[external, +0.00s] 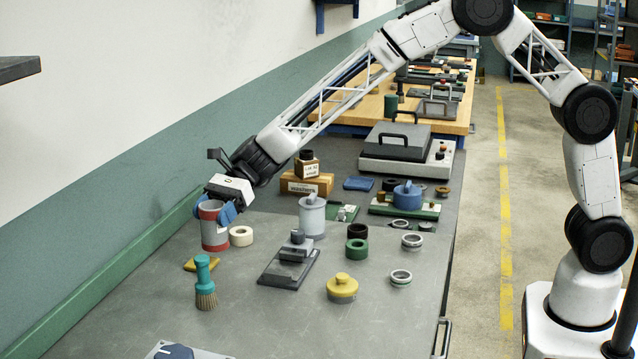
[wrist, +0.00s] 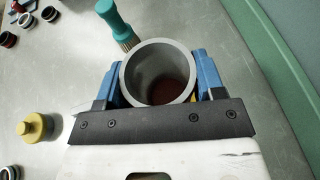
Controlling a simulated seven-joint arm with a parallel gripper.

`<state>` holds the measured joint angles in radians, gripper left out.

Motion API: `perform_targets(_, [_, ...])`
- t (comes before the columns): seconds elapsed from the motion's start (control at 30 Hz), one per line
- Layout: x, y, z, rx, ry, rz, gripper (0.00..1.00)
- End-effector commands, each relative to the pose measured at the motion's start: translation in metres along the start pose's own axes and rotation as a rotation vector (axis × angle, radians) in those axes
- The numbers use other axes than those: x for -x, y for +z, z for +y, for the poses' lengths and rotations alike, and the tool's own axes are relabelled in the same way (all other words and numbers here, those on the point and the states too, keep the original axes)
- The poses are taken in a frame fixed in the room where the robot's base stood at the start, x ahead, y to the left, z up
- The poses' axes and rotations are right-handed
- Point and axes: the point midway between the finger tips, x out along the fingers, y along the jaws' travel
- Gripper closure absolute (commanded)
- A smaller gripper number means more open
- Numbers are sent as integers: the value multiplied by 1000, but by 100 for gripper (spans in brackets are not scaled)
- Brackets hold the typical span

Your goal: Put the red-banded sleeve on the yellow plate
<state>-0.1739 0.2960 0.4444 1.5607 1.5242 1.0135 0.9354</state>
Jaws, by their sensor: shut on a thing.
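The red-banded sleeve (external: 213,238) is a grey, upright hollow cylinder with red on its side. My gripper (external: 222,212) is shut on it, with blue fingers on either side near its upper part. In the wrist view I look down into the sleeve's open top (wrist: 134,72), between the blue fingers. The yellow plate (external: 191,265) lies on the bench just in front of and below the sleeve, partly hidden by the teal brush. Only a sliver of yellow shows beside the sleeve in the wrist view. I cannot tell whether the sleeve's bottom touches the bench.
The teal brush (external: 204,283) stands close by the yellow plate. A cream ring (external: 241,236) lies right of the sleeve. A grey lidded canister (external: 312,217), a dark fixture (external: 289,264) and a yellow knobbed pot (external: 342,288) stand further right. Bench front is mostly clear.

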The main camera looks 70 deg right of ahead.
Motion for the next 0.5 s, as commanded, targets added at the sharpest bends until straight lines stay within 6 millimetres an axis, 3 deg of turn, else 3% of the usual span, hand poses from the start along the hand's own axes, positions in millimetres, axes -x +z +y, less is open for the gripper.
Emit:
perform_targets(0.23, [-15,3,-24,0,0,1,61])
perform_targets(0.5, [-19,4,-31,0,0,1,61])
